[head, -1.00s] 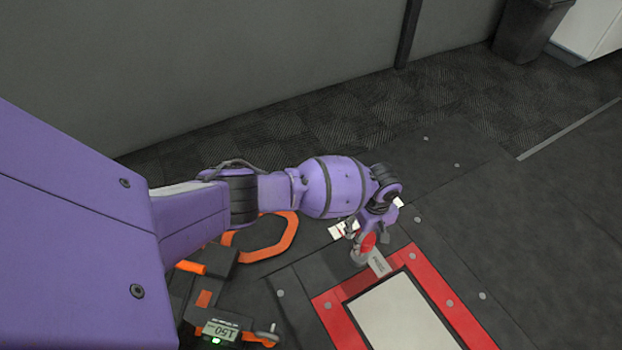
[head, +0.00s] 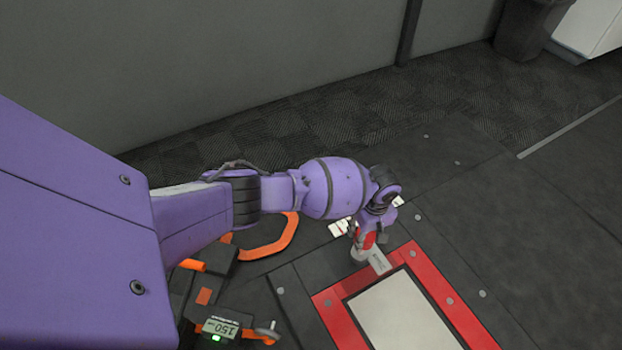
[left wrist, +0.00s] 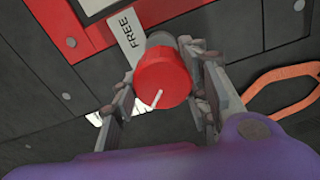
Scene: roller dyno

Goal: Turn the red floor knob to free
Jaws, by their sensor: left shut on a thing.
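The red floor knob (left wrist: 163,80) is a round red cap on a grey base, with a short white mark near the lower edge of its top. My left gripper (left wrist: 158,68) is shut on the knob, one finger on each side. In the head view, the knob (head: 367,240) is partly hidden by my left gripper (head: 370,228). A plate reading FREE (left wrist: 130,36) lies beside the knob, at its upper left in the wrist view. The white mark points down-left there, away from that plate. My right gripper is not in view.
A red-framed pale panel (head: 402,314) lies just beside the knob. An orange loop handle (head: 270,247) and a dark unit with a display reading 150 (head: 220,328) are to the left. Another white label (head: 340,228) lies near the knob. Dark floor to the right is clear.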

